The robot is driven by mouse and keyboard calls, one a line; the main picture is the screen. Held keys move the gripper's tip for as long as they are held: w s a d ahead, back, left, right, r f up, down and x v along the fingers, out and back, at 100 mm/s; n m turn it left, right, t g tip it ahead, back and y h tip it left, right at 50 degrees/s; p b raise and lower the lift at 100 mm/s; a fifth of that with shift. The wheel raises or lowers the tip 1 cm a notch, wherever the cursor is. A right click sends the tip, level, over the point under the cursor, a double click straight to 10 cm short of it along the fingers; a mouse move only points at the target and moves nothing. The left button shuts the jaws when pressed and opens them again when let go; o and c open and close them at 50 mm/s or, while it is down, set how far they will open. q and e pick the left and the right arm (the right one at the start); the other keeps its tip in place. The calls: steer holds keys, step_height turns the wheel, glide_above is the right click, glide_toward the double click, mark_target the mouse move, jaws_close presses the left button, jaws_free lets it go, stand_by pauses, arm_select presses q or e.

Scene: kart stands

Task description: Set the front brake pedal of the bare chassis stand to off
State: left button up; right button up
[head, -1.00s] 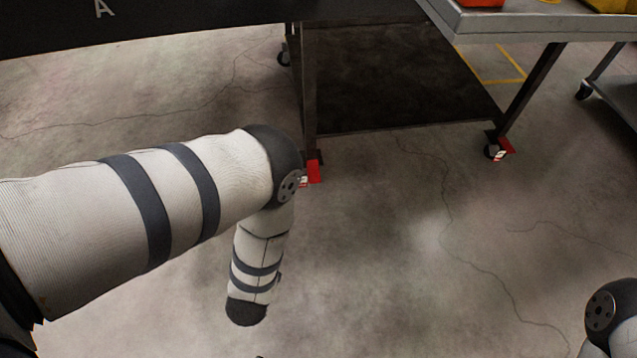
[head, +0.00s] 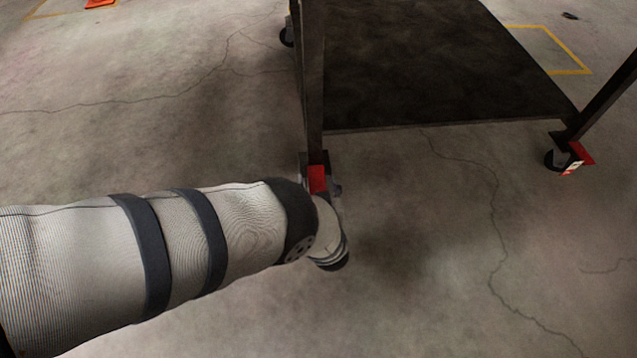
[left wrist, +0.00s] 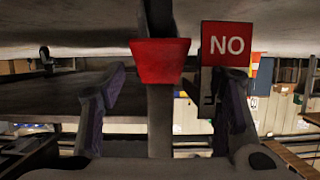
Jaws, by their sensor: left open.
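The stand's red brake pedal (head: 317,178) is low on the near leg, beyond my left forearm. In the left wrist view, the picture is upside down and the red pedal (left wrist: 160,60) lies between my open left gripper (left wrist: 165,78) fingers, which are apart from each other; contact cannot be told. A red plate (left wrist: 227,43) beside the pedal reads "ON", inverted, partly behind the right-hand finger. In the head view my left gripper is mostly hidden by my arm. My right gripper is out of view.
The stand's dark lower shelf (head: 430,80) spans beyond the near leg (head: 313,80). A second leg at right has a caster and red pedal (head: 580,153). An orange object (head: 100,3) lies far left. Cracked concrete floor is clear at front right.

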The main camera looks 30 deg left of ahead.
arm_select(q)
steer(key=shift+b+x, duration=0.45)
steer(key=shift+x, duration=0.7)
jaws_close()
